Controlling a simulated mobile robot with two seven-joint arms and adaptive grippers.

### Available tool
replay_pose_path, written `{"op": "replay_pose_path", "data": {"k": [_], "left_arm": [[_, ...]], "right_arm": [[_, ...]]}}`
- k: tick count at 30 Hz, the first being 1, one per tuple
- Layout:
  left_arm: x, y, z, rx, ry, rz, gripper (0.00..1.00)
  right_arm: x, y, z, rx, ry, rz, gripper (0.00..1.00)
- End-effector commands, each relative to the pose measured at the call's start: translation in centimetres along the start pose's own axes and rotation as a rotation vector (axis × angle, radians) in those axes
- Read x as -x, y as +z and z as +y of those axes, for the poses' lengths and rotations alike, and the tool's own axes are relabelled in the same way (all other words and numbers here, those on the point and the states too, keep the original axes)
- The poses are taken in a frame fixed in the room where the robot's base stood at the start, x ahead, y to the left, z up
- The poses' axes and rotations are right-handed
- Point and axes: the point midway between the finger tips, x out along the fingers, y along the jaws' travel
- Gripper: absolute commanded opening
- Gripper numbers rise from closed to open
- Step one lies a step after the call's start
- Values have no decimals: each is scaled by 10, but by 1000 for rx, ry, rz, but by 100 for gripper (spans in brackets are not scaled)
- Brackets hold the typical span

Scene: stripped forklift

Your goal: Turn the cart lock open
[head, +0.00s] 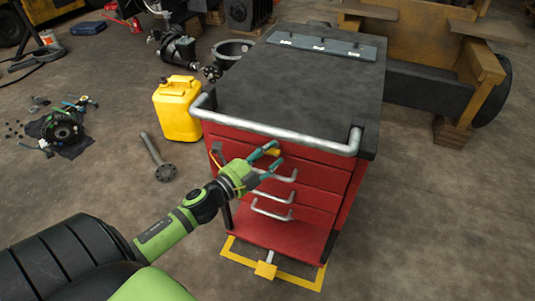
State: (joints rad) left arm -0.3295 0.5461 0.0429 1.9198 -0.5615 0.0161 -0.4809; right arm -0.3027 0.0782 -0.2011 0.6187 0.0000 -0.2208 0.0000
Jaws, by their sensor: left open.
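The red tool cart (285,232) with a black top (300,85) stands in the middle. A small yellow-orange part (272,152) shows on its front near the top drawer; it may be the lock, but it is too small to tell how it is turned. My left gripper (277,155) reaches in from the left at the cart's front. Its two teal fingers are open, one above and one below the yellow part. I cannot tell whether they touch it. My right gripper is not in view.
A grey push bar (280,134) runs across the cart's front edge, just above my left gripper. A yellow pedal (265,270) and yellow floor frame (300,284) lie at its foot. A yellow jerrycan (177,110) stands left of the cart.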

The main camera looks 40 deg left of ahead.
Motion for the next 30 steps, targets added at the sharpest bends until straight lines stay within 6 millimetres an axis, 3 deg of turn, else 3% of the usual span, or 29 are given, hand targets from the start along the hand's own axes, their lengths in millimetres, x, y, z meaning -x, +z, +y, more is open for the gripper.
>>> {"op": "replay_pose_path", "data": {"k": [6,7,10,22,30], "left_arm": [[0,0,0,1,1,0,46],[0,0,0,1,1,0,38],[0,0,0,1,1,-1,0],[0,0,2,30,-10,-3,0],[-1,0,4,168,-68,-5,0]], "right_arm": [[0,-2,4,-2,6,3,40],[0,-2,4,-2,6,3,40],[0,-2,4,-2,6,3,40],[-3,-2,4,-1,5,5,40],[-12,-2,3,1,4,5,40]]}}
